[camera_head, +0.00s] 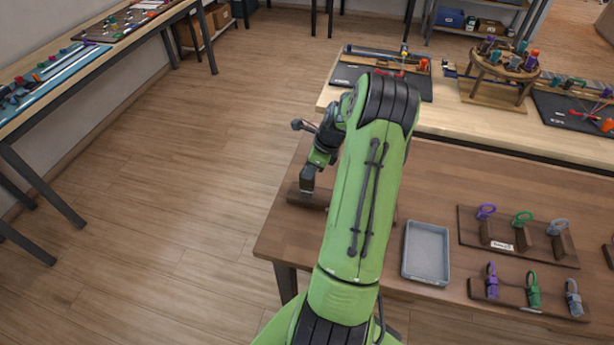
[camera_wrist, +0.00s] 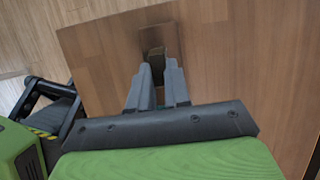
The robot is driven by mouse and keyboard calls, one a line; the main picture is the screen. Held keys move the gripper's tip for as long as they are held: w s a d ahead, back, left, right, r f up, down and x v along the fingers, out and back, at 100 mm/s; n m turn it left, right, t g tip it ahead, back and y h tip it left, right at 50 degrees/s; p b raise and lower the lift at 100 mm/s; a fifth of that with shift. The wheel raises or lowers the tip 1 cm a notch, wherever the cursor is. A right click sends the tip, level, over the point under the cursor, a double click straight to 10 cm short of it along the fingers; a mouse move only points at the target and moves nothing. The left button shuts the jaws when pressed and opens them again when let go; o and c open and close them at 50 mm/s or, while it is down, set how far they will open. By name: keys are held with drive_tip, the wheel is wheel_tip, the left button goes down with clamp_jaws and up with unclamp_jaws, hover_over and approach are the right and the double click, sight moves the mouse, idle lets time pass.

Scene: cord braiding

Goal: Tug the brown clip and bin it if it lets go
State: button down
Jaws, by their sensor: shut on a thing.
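My gripper (camera_head: 308,190) is low over the left end of the brown table in the head view, at a dark wooden block (camera_head: 322,202). In the wrist view my gripper (camera_wrist: 157,74) has its two grey fingers closed on a small brown piece, the brown clip (camera_wrist: 155,57). The clip is at the near side of the wooden block (camera_wrist: 158,37); whether it is still fixed there I cannot tell. In the head view the clip is hidden by my gripper and arm.
A shallow grey tray (camera_head: 426,252) lies on the table (camera_head: 452,185) right of my arm. Right of it stand a rear rack (camera_head: 518,238) and a front rack (camera_head: 527,296) with purple, green and grey clips. A bench (camera_head: 450,120) with braiding gear stands behind.

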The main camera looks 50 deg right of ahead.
idle(0.3)
drive_tip(key=c, duration=1)
unclamp_jaws()
drive_tip(key=shift+f, duration=0.1)
drive_tip(key=shift+o, duration=0.5)
drive_tip(key=shift+o, duration=1.1)
drive_tip(key=p+v, duration=0.5)
drive_tip(key=v, duration=0.1)
drive_tip(key=shift+p, duration=0.4)
